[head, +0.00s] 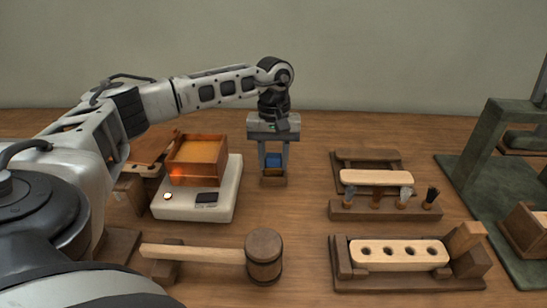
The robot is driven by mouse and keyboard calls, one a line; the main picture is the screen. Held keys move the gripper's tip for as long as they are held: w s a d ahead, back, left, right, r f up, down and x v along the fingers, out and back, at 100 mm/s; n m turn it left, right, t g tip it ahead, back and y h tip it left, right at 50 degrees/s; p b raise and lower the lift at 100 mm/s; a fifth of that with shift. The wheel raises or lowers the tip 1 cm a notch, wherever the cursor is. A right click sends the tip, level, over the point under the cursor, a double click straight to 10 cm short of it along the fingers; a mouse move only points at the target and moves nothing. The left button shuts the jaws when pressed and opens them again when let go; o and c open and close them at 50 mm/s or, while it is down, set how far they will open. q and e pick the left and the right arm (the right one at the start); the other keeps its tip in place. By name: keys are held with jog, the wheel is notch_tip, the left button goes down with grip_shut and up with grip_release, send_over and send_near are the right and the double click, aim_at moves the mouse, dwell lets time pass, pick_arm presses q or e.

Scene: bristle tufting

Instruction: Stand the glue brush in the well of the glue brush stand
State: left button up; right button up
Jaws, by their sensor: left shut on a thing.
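My left gripper (273,170) points straight down at the middle of the table, its two fingers shut on a blue piece (273,160) that I take for the glue brush. Most of the brush is hidden between the fingers, and its bristles cannot be made out. My right gripper is out of view.
A copper box of amber glue (197,160) sits on a white heater (226,206) to the left. A mallet (263,257) lies in front. A brush rack (372,211), a drilled block in a wooden holder (398,254) and a green press (482,160) stand to the right.

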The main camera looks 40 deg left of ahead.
pick_arm(q)
jog(key=shift+f, duration=0.25)
jog(key=o, duration=1.3)
jog(key=shift+o, duration=0.2)
jog(key=shift+r+p, duration=2.5)
jog(key=shift+r, duration=1.05)
